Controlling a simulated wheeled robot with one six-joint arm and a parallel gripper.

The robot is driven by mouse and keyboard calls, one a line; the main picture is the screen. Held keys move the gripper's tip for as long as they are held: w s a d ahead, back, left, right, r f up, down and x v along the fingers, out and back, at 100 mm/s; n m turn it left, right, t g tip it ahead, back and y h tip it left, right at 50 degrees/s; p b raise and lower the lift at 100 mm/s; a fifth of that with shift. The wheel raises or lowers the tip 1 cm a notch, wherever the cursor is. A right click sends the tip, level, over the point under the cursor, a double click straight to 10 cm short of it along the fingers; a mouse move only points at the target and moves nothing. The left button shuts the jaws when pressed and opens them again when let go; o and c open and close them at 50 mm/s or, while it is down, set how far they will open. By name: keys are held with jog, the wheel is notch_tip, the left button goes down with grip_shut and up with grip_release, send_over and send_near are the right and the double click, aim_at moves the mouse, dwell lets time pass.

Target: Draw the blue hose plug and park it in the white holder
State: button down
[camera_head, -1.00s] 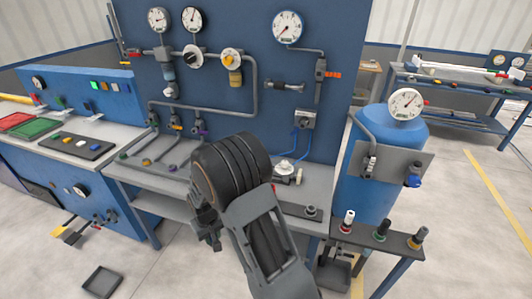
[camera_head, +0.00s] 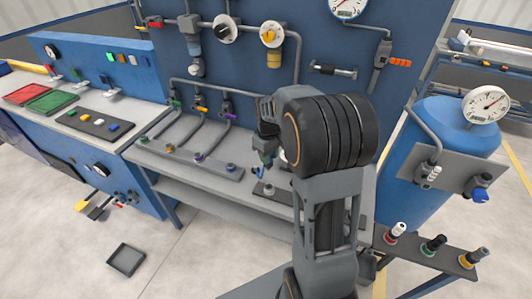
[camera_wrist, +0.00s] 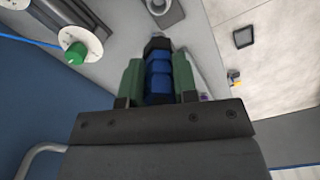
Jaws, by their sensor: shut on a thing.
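My gripper (camera_wrist: 157,85) is shut on a blue plug (camera_wrist: 158,78) with black bands, held between its green fingers in the wrist view. In the head view my gripper (camera_head: 265,150) hangs above the bench, left of my dark wrist joint, with a bit of the blue plug (camera_head: 257,171) below it. A grey plate with a round socket (camera_head: 269,190) lies on the bench under the gripper. A pale cup-like socket (camera_wrist: 164,8) shows beyond the plug in the wrist view. I cannot tell whether either one is the white holder.
A white round fitting with a green knob (camera_wrist: 76,53) stands left of the plug. A grey rack (camera_head: 190,160) with coloured ports is on the bench. At right, a small shelf (camera_head: 410,245) holds several ringed plugs beside a blue tank (camera_head: 440,140).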

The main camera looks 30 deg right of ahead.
notch_tip(320, 180, down, 9)
jog(key=b, duration=0.6)
jog(key=shift+b, duration=0.35)
jog(key=shift+s+d+f+b, duration=0.15)
jog(key=shift+f+b, duration=0.85)
jog(key=shift+f, duration=0.55)
dwell(1.3)
jog(key=c, duration=0.8)
grip_release()
jog(key=shift+r, duration=0.1)
